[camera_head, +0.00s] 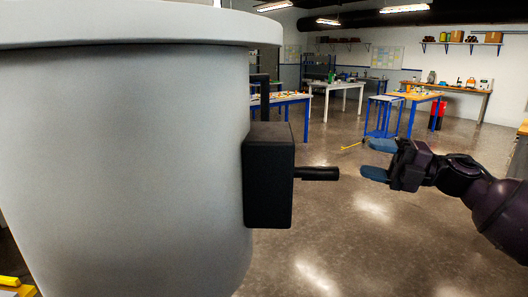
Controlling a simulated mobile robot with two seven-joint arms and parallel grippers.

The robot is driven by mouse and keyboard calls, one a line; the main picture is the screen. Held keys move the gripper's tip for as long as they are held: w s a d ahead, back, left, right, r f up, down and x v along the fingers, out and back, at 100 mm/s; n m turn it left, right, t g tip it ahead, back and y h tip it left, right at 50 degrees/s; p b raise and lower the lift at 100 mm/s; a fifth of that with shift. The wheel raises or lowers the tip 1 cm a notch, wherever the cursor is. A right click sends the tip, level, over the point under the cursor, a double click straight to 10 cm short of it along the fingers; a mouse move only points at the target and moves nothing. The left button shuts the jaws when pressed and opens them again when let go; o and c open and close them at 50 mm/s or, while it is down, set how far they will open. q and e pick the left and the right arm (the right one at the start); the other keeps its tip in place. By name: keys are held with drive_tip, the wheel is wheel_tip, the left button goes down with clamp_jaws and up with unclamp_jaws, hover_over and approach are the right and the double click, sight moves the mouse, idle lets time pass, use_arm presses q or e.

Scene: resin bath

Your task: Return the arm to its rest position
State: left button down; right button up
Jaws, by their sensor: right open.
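My right gripper (378,160) comes in from the right edge on a dark purple arm. Its two blue fingers are apart with nothing between them. It hangs in the air to the right of a short black handle (318,173), and a gap shows between them in the picture. The handle sticks out of a black box (268,175) fixed to the side of a large grey-white tub (125,150). My left gripper is not in view.
The tub fills the left half and hides what is behind it. White and wooden worktables (345,84) with blue legs stand farther back, with a red bin (438,115) by the wall. A blue-legged stand (381,117) is behind my gripper. The floor below is clear.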

drive_tip(key=w+d+f+m+t+h, duration=0.1)
drive_tip(key=w+f+m+t+h, duration=0.2)
drive_tip(key=m+t, duration=0.35)
drive_tip(key=w+f+m+t+h, duration=0.1)
drive_tip(key=f+m+t+h, duration=0.2)
drive_tip(key=f+m+t, duration=0.4)
drive_tip(key=s+d+f+m+h, duration=0.1)
drive_tip(key=s+f+m+h, duration=0.15)
drive_tip(key=f+m, duration=0.2)
drive_tip(key=s+f+m+g+h, duration=0.1)
drive_tip(key=s+f+m+h, duration=0.15)
drive_tip(key=f, duration=0.35)
drive_tip(key=s+d+f+m+h, duration=0.1)
drive_tip(key=s+f+m+h, duration=0.1)
drive_tip(key=f+m+h, duration=0.3)
drive_tip(key=s+f+m+g+h, duration=0.2)
drive_tip(key=s+f+m+g, duration=0.4)
drive_tip(key=s+f, duration=1.6)
drive_tip(key=shift+s+f+m+h, duration=0.35)
drive_tip(key=shift+s+m, duration=0.4)
drive_tip(key=shift+s, duration=0.45)
drive_tip(key=shift+r, duration=0.1)
